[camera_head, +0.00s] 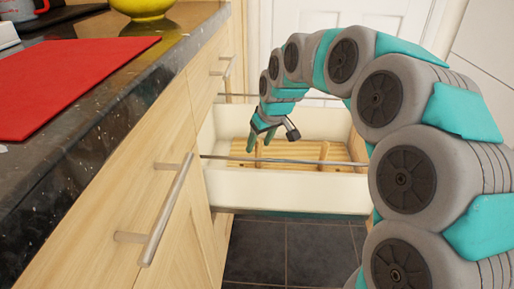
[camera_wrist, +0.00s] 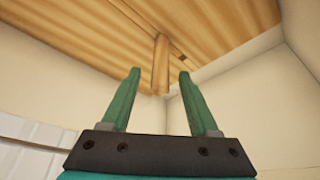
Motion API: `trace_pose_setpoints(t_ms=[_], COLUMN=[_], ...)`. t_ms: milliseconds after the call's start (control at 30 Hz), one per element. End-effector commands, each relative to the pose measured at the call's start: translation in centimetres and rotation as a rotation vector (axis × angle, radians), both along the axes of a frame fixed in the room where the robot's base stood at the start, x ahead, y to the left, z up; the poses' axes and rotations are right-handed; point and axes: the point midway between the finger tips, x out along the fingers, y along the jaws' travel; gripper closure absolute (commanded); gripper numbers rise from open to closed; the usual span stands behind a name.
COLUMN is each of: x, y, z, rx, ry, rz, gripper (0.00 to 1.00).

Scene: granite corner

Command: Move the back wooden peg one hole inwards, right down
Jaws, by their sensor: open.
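An open drawer holds a ribbed wooden peg board (camera_head: 288,152). Two upright wooden pegs show on it in the head view, a left one (camera_head: 258,157) and a right one (camera_head: 323,153). I cannot tell for certain which of them is the back peg. My gripper (camera_head: 261,138) is open, pointing down into the drawer close to the left peg. In the wrist view, one peg (camera_wrist: 160,65) stands on the board (camera_wrist: 90,35) and lines up with the gap between my open fingertips (camera_wrist: 159,76). I see no finger touching it.
Cabinet fronts with a handle (camera_head: 168,210) and the dark granite counter, bearing a red mat (camera_head: 60,80), run along the left. The dark tiled floor is clear.

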Motion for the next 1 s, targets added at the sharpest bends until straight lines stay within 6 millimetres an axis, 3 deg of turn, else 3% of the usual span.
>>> trace_pose_setpoints(t_ms=[200, 633, 1000], x=[-1.0, -1.2, -1.2], y=[-0.7, -0.9, -0.9], z=[3.1, 3.9, 9.7], rx=[0.001, 0.0, 0.0], ry=[-0.003, 0.0, 0.0], rz=[0.0, 0.0, 0.0], gripper=[0.39, 0.39, 0.39])
